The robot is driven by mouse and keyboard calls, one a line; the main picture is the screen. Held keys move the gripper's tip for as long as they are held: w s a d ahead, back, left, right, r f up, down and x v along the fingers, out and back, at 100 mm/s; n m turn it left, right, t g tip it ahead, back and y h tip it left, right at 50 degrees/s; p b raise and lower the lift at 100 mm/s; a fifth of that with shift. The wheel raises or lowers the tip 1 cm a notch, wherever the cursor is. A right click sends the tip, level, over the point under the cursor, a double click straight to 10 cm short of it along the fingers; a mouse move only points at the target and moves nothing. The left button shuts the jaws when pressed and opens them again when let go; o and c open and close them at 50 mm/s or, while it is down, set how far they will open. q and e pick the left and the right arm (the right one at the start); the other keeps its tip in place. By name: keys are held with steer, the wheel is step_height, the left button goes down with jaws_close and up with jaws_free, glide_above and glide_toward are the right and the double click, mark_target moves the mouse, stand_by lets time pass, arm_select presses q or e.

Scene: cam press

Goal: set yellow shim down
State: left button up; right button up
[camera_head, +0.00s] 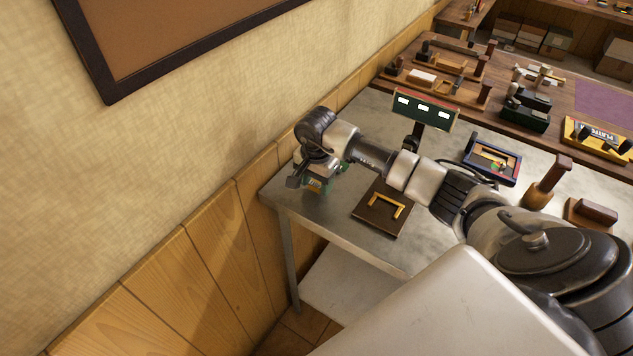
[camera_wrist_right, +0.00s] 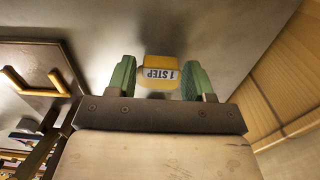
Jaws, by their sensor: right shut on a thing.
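The yellow shim (camera_wrist_right: 160,72) carries a white label reading "1 STEP". In the wrist view it sits between the green fingers of my right gripper (camera_wrist_right: 158,80), which is shut on it. In the head view my right gripper (camera_head: 312,186) is over the left end of the grey metal table (camera_head: 334,208), with a little of the yellow shim (camera_head: 315,185) showing. I cannot tell whether the shim touches the tabletop. My left gripper is not in view.
A dark board with a yellow bracket outline (camera_head: 382,208) lies right of the gripper. A green display with three lit windows (camera_head: 422,111) stands behind. A framed tray (camera_head: 492,160) and a wooden-handled tool (camera_head: 547,182) are farther right. The wall is close on the left.

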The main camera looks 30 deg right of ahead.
mark_target(316, 183)
steer(key=shift+f, duration=0.85)
steer(key=o, duration=0.9)
steer(key=shift+r, duration=0.3)
step_height(316, 183, up, 10)
steer(key=shift+r+b, duration=0.2)
steer(key=shift+b, duration=0.75)
steer(key=shift+r, duration=0.65)
steer(key=shift+a, duration=0.1)
